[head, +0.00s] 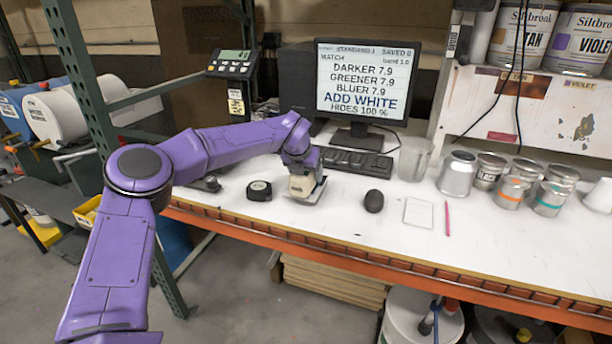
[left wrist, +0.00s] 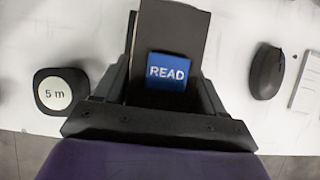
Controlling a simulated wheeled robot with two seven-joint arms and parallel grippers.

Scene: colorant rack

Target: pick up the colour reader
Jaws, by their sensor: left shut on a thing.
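The colour reader (head: 302,187) is a small beige device near the front of the white bench, with a pale flat piece at its base. My left gripper (head: 301,168) is over it from above and shut on it. In the left wrist view the blue READ face of the colour reader (left wrist: 168,72) shows between the dark fingers. I cannot tell whether its base touches the bench. My right gripper is not in view.
A round tape measure (head: 259,190) sits left of the reader, and a black mouse (head: 374,201) sits right. Behind are a keyboard (head: 352,161) and monitor (head: 362,82). Several metal cans (head: 458,174) and a clear beaker (head: 414,158) stand to the right. The bench has an orange front edge (head: 345,249).

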